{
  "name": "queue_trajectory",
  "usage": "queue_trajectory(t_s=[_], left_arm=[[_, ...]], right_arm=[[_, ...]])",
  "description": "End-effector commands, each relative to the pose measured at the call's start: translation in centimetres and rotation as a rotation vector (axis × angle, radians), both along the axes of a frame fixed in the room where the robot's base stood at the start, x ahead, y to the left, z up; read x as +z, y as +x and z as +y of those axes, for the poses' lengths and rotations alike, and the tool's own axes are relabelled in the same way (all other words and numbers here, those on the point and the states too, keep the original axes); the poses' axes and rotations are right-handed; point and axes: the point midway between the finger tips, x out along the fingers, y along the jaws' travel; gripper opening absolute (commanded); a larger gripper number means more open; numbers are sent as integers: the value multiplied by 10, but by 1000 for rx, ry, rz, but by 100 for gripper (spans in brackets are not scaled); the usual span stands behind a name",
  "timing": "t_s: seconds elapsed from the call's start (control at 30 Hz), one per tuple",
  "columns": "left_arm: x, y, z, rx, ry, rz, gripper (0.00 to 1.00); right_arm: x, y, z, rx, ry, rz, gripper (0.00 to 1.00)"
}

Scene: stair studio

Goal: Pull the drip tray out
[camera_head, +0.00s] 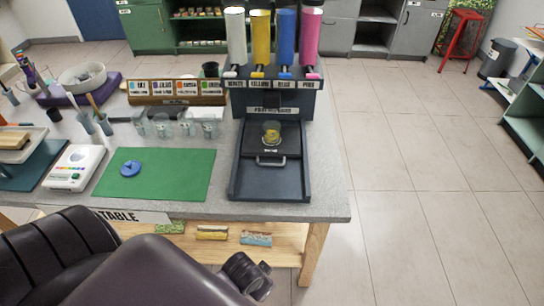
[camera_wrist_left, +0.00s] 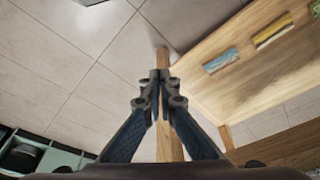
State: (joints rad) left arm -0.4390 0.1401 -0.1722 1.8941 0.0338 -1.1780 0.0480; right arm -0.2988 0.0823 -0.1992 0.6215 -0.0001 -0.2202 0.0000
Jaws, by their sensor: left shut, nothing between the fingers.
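The paint dispenser (camera_head: 275,98) stands at the table's right end, with white, yellow, blue and pink tubes on top. Its dark drip tray (camera_head: 252,150) sits in the base under the nozzles, with a grey bar handle (camera_head: 271,161) at its front. A small clear cup with yellow in it (camera_head: 271,133) stands on the tray. My left gripper (camera_wrist_left: 160,76) is shut and empty in the wrist view, above the floor and a wooden table leg. In the head view my left arm is below the table's front edge, apart from the tray. My right gripper is out of view.
A green mat (camera_head: 155,185) with a blue round piece (camera_head: 130,168) lies left of the dispenser. Several clear cups (camera_head: 185,127) and a row of cards (camera_head: 175,88) stand behind it. A lower shelf (camera_head: 195,243) holds small coloured items.

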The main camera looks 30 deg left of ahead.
Motion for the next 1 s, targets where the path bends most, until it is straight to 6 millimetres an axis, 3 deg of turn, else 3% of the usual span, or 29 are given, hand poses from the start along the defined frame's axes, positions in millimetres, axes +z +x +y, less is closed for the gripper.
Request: queue_trajectory(t_s=[0.03, 0.2, 0.4, 0.57, 0.77, 1.0], left_arm=[[25, 13, -3, -1, -9, -24, 0], [108, 55, -19, 1, -58, -80, 0], [148, 98, -28, 22, -89, -88, 0], [168, 138, -16, 79, -76, -77, 0], [193, 191, 29, 233, -30, -65, 0], [240, 247, 110, 515, 14, -76, 0]], right_arm=[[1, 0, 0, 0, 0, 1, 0], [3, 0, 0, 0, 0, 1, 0], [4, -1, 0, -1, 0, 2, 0], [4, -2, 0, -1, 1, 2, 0], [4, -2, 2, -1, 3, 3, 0], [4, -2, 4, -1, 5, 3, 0]])
